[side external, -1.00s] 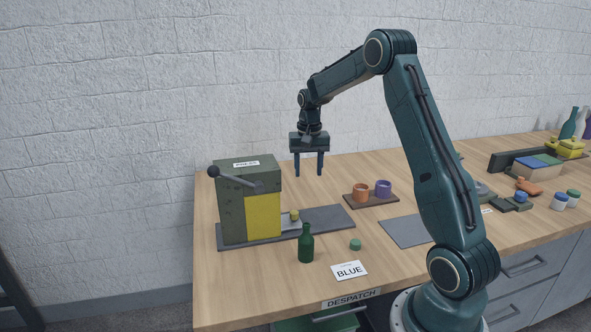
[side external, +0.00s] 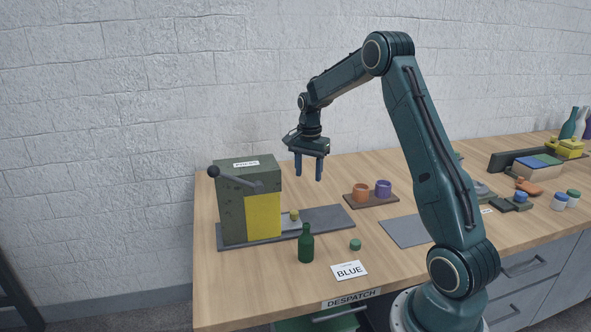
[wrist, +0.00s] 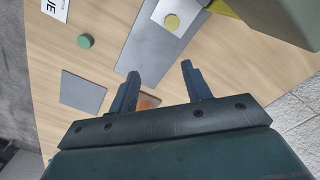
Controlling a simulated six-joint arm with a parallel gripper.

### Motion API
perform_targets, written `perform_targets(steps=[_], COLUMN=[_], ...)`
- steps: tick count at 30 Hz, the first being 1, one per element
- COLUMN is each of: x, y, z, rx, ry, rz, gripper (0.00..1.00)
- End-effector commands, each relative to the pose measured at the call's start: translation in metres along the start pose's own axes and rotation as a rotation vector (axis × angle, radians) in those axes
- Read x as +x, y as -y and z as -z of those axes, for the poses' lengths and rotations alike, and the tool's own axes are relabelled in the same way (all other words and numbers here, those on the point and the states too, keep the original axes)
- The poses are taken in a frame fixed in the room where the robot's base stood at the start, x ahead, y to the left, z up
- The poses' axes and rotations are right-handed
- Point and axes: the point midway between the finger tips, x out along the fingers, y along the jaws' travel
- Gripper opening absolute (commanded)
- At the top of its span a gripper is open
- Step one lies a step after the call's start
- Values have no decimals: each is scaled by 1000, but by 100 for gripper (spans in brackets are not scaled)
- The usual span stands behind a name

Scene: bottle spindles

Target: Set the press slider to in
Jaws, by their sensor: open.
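The press (side external: 232,205) is a dark green box with a yellow panel and a dark lever, standing at the left of the bench. Its slider, a light grey plate (side external: 287,226) with a yellow knob (side external: 294,215) on top, sticks out to the right of the press along a dark grey base (side external: 330,217). The wrist view also shows the knob (wrist: 172,23) and slider plate (wrist: 153,11) near the top. My gripper (side external: 309,177) is open and empty, pointing down, above the slider and apart from it. The slider's inner end is hidden by the press.
A green bottle (side external: 306,244) stands in front of the slider, with a green cap (side external: 355,244) and a BLUE card (side external: 349,271) nearby. Orange (side external: 361,193) and purple (side external: 383,188) cups sit on a brown tray (side external: 370,201) to the right.

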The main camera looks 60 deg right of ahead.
Motion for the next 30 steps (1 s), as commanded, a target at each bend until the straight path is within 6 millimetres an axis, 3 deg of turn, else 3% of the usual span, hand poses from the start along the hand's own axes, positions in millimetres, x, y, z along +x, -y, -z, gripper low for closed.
perform_targets(steps=[27, 30], x=[131, 128], y=[-1, -12], z=[0, 12], rx=[-4, 1], ry=[2, 0], rz=[-4, -1], gripper=[49, 49])
